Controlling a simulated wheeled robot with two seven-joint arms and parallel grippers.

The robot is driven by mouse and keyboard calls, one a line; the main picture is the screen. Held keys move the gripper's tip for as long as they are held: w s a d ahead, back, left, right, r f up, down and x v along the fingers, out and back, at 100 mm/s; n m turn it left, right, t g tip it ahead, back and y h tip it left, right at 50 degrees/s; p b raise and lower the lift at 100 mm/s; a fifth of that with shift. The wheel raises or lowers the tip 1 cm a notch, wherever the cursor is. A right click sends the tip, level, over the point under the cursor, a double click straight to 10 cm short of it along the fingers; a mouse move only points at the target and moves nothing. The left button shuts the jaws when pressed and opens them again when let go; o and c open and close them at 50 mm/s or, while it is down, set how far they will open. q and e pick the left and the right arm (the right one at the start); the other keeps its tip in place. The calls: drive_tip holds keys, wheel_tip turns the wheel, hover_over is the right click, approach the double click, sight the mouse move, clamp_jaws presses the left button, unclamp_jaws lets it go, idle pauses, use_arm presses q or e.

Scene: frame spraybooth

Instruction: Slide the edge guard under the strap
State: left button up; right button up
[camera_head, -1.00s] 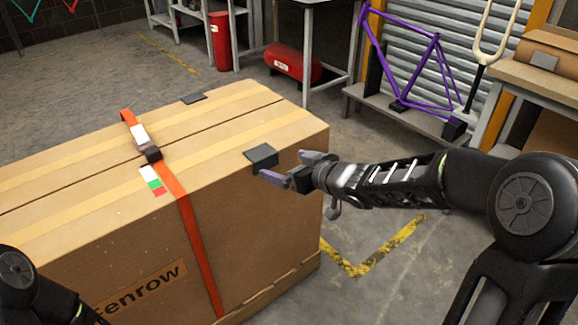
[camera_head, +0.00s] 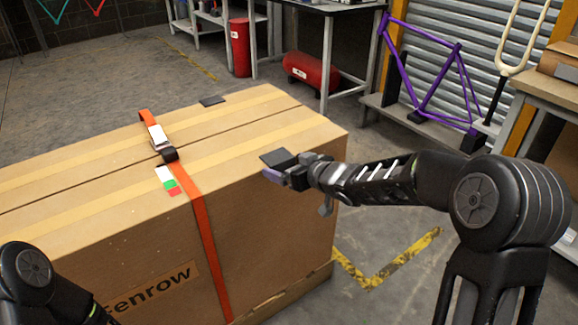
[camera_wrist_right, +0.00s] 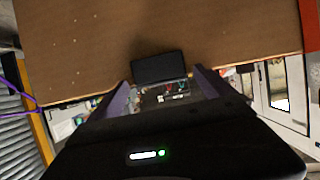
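The edge guard (camera_head: 279,158), a small dark angled piece, sits on the near top edge of the large carton (camera_head: 300,205), to the right of the strap. The orange strap (camera_head: 207,245) runs over the carton and down its near face, with a buckle (camera_head: 160,142) on top. My right gripper (camera_head: 289,170) is at the guard, its purple fingers apart on either side of it. In the right wrist view the guard (camera_wrist_right: 160,67) lies between the open fingertips, with a gap visible at the right finger. My left gripper is out of view.
A second dark piece (camera_head: 212,100) lies at the carton's far top edge. A white, green and red label (camera_head: 167,180) is beside the strap. Between guard and strap the carton edge is clear. A workbench (camera_head: 330,10) and purple bike frame (camera_head: 425,75) stand behind.

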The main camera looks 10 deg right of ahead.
sight(249, 178)
drive_tip(key=c, duration=1.2)
drive_tip(key=o, duration=0.7)
drive_tip(key=c, duration=0.4)
drive_tip(key=shift+s+a+f+b, duration=0.1)
drive_tip(key=shift+s+a+b, duration=0.35)
drive_tip(key=shift+a+b, duration=0.95)
drive_tip(key=shift+s+a+r+b, duration=0.1)
drive_tip(key=shift+s+a+b, duration=0.4)
drive_tip(key=shift+a+b, duration=0.85)
drive_tip(key=shift+s+a+f+b, duration=0.1)
drive_tip(key=shift+s+a+b, duration=0.55)
drive_tip(key=shift+b, duration=1.3)
drive_tip(key=shift+s+a+b, duration=0.25)
drive_tip(key=shift+a+b, duration=1)
drive_tip(key=shift+b, duration=1.4)
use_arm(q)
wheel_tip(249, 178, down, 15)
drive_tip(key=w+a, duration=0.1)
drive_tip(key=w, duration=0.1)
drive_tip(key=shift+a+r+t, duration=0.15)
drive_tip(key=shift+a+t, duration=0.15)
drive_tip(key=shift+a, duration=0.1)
use_arm(e)
drive_tip(key=o, duration=1.1)
